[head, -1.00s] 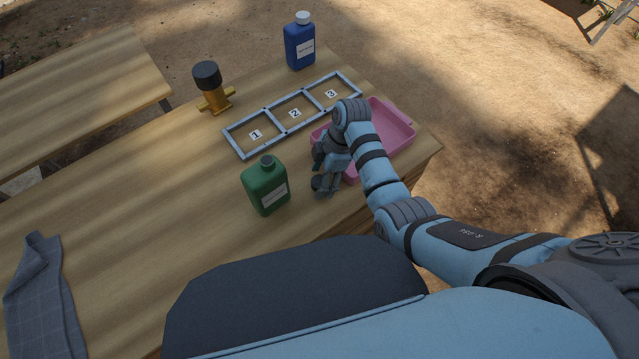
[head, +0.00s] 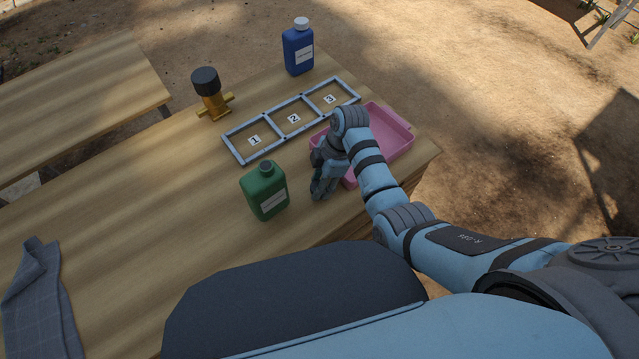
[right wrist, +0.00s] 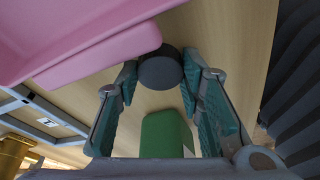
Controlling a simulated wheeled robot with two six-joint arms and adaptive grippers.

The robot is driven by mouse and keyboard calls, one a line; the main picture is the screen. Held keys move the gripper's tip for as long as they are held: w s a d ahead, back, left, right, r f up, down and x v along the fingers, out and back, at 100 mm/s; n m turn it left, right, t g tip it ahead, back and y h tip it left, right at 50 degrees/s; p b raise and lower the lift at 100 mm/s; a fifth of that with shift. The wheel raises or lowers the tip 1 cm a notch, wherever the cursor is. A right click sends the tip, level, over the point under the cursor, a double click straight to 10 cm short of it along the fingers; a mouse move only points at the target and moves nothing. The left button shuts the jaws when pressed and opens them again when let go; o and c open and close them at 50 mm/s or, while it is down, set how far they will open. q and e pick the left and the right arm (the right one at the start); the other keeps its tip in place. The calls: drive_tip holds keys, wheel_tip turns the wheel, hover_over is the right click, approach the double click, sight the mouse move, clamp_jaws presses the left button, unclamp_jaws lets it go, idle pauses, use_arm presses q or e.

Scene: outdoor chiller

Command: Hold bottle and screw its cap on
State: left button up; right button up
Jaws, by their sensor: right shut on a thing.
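The green bottle (head: 265,192) stands upright on the wooden table with a pale label and a short dark neck top. Its green body also shows between my fingers in the right wrist view (right wrist: 165,135). My right gripper (head: 319,192) is low over the table, just right of the bottle and apart from it. It is shut on a dark round cap (right wrist: 160,70), which sits between the fingertips in the right wrist view. In the head view the fingers hide the cap. My left gripper is not in view.
A pink tray (head: 402,125) lies right beside my right gripper. A grey three-part frame (head: 243,160) lies behind the bottle. A blue bottle (head: 298,50) with a white cap and a brass valve with a black knob (head: 206,81) stand farther back. A grey cloth (head: 40,300) lies at left.

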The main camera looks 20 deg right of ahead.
wheel_tip(320, 180, up, 20)
drive_tip(key=p, duration=1)
drive_tip(key=shift+f, duration=0.15)
